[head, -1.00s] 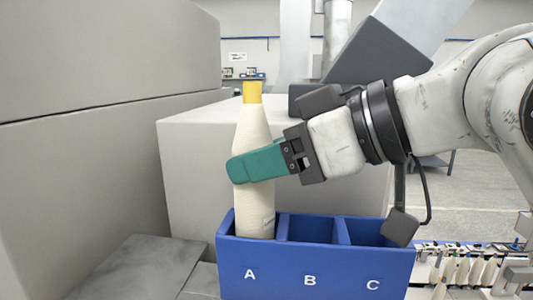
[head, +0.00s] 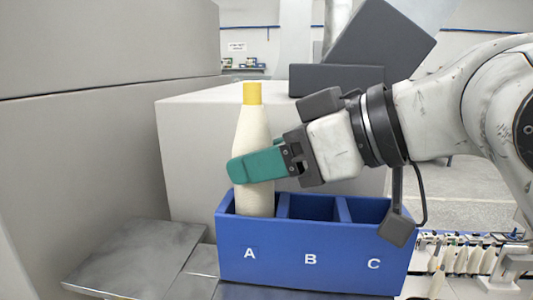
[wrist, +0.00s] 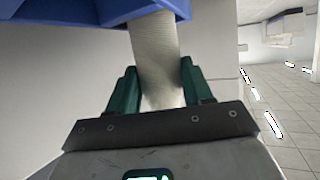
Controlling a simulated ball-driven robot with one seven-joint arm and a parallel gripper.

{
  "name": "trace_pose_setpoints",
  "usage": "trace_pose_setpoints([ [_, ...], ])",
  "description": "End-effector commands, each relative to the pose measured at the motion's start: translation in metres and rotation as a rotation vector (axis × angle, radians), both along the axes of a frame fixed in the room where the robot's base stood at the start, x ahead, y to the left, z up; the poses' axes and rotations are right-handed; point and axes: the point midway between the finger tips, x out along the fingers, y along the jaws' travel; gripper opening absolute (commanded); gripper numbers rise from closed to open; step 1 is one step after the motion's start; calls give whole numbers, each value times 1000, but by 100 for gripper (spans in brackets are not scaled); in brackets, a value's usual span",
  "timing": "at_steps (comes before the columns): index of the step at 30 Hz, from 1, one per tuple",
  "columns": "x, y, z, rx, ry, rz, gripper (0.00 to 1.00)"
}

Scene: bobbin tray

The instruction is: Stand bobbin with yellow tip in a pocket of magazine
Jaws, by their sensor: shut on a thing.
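The bobbin (head: 252,128) is cream-coloured with a yellow tip and stands upright in the head view. Its lower end is inside pocket A of the blue magazine (head: 310,262), hidden behind the front wall. My gripper (head: 258,167) is shut on the bobbin's body with its green fingers, above the magazine's rim. Pockets B and C look empty from here. In the wrist view the bobbin (wrist: 157,60) is between the two green fingers, and the blue magazine (wrist: 110,12) shows at the top.
Large grey boxes (head: 100,130) stand to the left and behind the magazine. A grey metal plate (head: 135,258) lies at lower left. Several more bobbins (head: 460,262) stand in a row at lower right, beyond the magazine.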

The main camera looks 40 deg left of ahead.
Motion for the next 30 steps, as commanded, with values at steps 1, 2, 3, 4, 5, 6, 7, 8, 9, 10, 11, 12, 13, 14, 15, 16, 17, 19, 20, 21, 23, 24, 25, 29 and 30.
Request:
trace_pose_setpoints([
  [1,0,0,-2,0,0,0,17],
  [2,0,0,-3,1,0,0,17],
  [3,0,0,-4,0,0,0,17],
  [4,0,0,-5,1,0,0,17],
  [5,0,0,-6,0,0,0,17],
  [6,0,0,-6,0,0,0,17],
  [7,0,0,-7,0,0,0,17],
  [8,0,0,-7,0,0,0,17],
  [9,0,0,-8,1,0,0,17],
  [10,0,0,-8,0,0,0,17],
  [11,0,0,-8,0,-1,0,17],
  [12,0,0,-8,0,-1,0,17],
  [13,0,0,-8,0,-1,0,17],
  [14,0,0,-8,0,-1,0,17],
  [15,0,0,-8,0,-1,0,17],
  [16,0,0,-8,1,-1,0,17],
  [17,0,0,-8,1,-1,0,17],
  [19,0,0,-8,1,0,0,17],
  [20,0,0,-8,1,-1,0,17],
  [21,0,0,-8,1,0,0,17],
  [23,0,0,-8,1,0,0,17],
  [24,0,0,-8,1,0,0,17],
  [25,0,0,-8,1,0,0,51],
  [29,0,0,-8,1,0,0,64],
  [30,0,0,-8,1,0,0,67],
])
